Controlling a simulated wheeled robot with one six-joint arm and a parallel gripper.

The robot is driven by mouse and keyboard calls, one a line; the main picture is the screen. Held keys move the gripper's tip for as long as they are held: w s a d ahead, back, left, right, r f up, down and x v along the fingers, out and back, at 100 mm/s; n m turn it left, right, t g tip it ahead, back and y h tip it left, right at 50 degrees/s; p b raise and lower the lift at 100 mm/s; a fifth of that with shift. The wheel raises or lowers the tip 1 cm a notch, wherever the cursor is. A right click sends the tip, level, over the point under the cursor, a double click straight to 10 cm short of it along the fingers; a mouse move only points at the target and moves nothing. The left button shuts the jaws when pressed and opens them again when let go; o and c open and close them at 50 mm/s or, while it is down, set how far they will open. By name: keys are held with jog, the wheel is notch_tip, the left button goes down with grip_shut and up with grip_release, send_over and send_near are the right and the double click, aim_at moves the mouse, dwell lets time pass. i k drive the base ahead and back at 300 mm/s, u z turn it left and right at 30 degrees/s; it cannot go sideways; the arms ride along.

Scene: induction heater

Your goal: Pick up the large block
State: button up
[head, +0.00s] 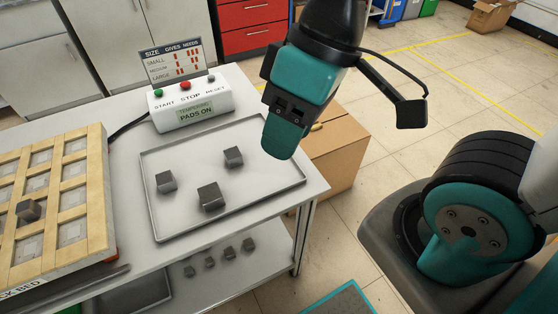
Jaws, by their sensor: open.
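Three dark grey metal blocks rest apart on the shallow metal tray (278,190) on the table. The front block (211,196) looks the largest and is probably the large block, though it is also nearest to the camera. The other two are a left block (166,182) and a back right block (233,157). My gripper (281,140) is teal and hangs above the tray's right back side, to the right of the blocks and apart from them. It is open with nothing seen in it. One finger hides most of the jaw gap.
A wooden-framed grid bed (88,197) at left holds a small block (29,210). A control box (190,104) with buttons and a size sign (172,64) stand behind the tray. Several smaller blocks lie on the lower shelf (245,277). A cardboard box (335,155) stands right of the table.

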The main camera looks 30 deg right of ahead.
aim_at(210, 195)
jog(key=z, duration=0.85)
jog(key=k, duration=0.75)
jog(key=u, duration=1)
jog(key=i, duration=1)
jog(key=k, duration=1.3)
jog(key=u, duration=0.5)
jog(key=i, duration=0.8)
jog(key=z, duration=0.15)
